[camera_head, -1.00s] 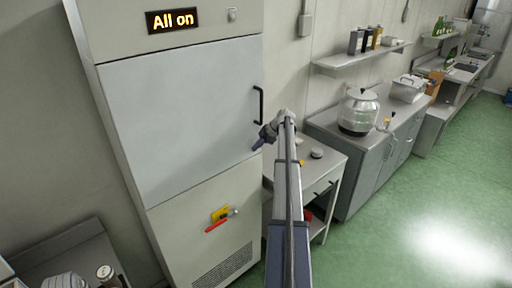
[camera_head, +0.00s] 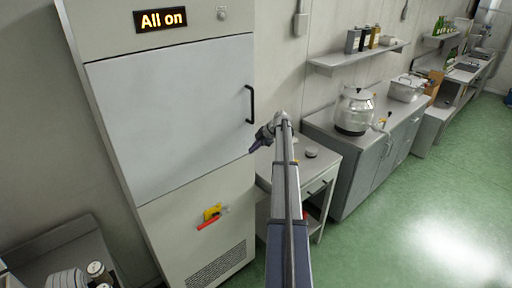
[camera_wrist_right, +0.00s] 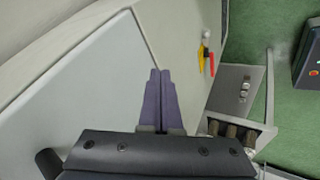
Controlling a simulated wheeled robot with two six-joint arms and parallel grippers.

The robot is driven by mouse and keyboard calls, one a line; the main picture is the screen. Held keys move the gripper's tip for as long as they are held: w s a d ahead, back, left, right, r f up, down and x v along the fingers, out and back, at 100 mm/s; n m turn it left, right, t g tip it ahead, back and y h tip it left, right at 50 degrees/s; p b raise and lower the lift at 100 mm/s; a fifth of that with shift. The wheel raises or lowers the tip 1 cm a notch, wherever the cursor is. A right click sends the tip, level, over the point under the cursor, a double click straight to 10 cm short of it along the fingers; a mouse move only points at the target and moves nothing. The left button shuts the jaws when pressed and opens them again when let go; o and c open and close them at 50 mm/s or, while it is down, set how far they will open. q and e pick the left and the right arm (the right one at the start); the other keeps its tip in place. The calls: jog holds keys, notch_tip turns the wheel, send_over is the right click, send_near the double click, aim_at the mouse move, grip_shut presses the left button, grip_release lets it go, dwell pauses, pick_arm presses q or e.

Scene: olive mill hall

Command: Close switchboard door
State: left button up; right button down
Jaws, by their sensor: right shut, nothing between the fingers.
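The switchboard is a tall pale cabinet with a lit "All on" sign (camera_head: 160,20) on top. Its light grey door (camera_head: 170,110) looks flush with the cabinet front in the head view, and it also shows in the right wrist view (camera_wrist_right: 70,75). A black bar handle (camera_head: 251,104) is on the door's right side. My right gripper (camera_head: 254,149) is shut and empty, close to the door's lower right edge below the handle. In the right wrist view its fingers (camera_wrist_right: 159,72) are together over the door's edge; I cannot tell if they touch. My left gripper is not in view.
A yellow plate with a red lever (camera_head: 210,216) is on the lower panel. A small table (camera_head: 322,172) stands right of the cabinet, then a counter (camera_head: 350,150) with a metal container (camera_head: 355,110). A bench (camera_head: 60,245) is at lower left. Green floor is free at right.

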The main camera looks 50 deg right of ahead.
jog(key=d+p+v, duration=0.1)
jog(key=p+v, duration=0.6)
jog(key=v, duration=0.3)
jog(key=shift+d, duration=0.2)
jog(key=shift+f, duration=0.1)
